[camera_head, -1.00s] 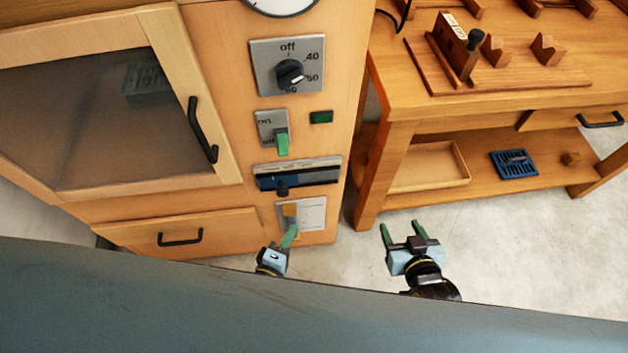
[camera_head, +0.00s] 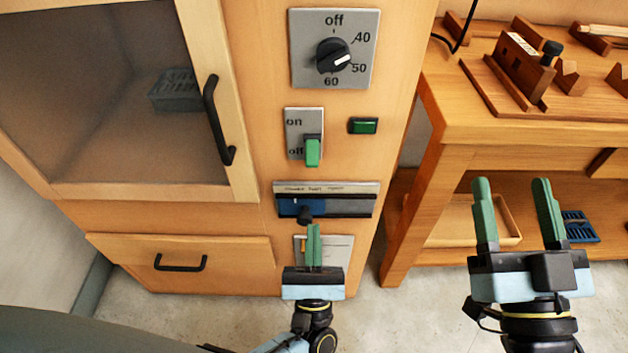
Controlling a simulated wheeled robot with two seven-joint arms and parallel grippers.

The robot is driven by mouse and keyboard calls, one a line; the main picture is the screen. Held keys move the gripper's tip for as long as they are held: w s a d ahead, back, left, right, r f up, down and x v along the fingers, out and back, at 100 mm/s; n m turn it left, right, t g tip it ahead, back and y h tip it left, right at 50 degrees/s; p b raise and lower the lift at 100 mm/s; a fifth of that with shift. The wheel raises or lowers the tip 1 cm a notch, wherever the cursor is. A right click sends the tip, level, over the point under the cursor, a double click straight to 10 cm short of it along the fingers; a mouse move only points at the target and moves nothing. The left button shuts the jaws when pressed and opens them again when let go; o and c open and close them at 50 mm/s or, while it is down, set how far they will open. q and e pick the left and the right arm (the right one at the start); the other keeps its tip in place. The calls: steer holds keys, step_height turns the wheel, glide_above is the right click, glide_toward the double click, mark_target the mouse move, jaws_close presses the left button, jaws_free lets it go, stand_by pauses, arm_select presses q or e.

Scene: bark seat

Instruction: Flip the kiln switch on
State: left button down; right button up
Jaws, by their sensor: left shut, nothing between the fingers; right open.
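The kiln switch is a green lever (camera_head: 313,152) on a grey plate (camera_head: 293,148) marked "on" above and "off" below. The lever points down at the "off" end. The plate is on the front of the wooden kiln cabinet (camera_head: 262,60). My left gripper (camera_head: 313,230) is shut and empty, its green fingers pointing up, below the lever and apart from it in the picture. It covers part of a pale plate low on the cabinet. My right gripper (camera_head: 514,190) is open and empty, in front of the wooden bench at the right.
Above the switch is a black dial (camera_head: 333,56); to its right, a green indicator (camera_head: 363,126). A blue slider panel (camera_head: 345,205) with a black knob lies between switch and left gripper. A door handle (camera_head: 217,120) stands out at left. The bench (camera_head: 480,125) is at right.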

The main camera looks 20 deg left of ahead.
mark_target(312, 153)
arm_select(q)
steer(key=shift+r, duration=0.1)
steer(key=x, duration=1)
steer(key=shift+w+a+r, duration=0.1)
steer(key=shift+s+d+r+p, duration=0.15)
steer(key=shift+s+r+p, duration=0.15)
steer(key=shift+s+r, duration=0.35)
steer(key=shift+s+d+r+p, duration=0.15)
steer(key=shift+s+r+p, duration=0.15)
steer(key=shift+r, duration=0.6)
arm_select(e)
steer(key=shift+w+d+f+g+h, duration=0.1)
steer(key=shift+w+f+g+h, duration=0.1)
steer(key=shift+f+g, duration=0.45)
steer(key=shift+w+d+f+g+h, duration=0.1)
steer(key=shift+w+f+g+h, duration=0.2)
steer(key=shift+f, duration=0.5)
steer(key=shift+w+f+g+h, duration=0.1)
steer(key=shift+f+g, duration=0.45)
steer(key=shift+f, duration=0.2)
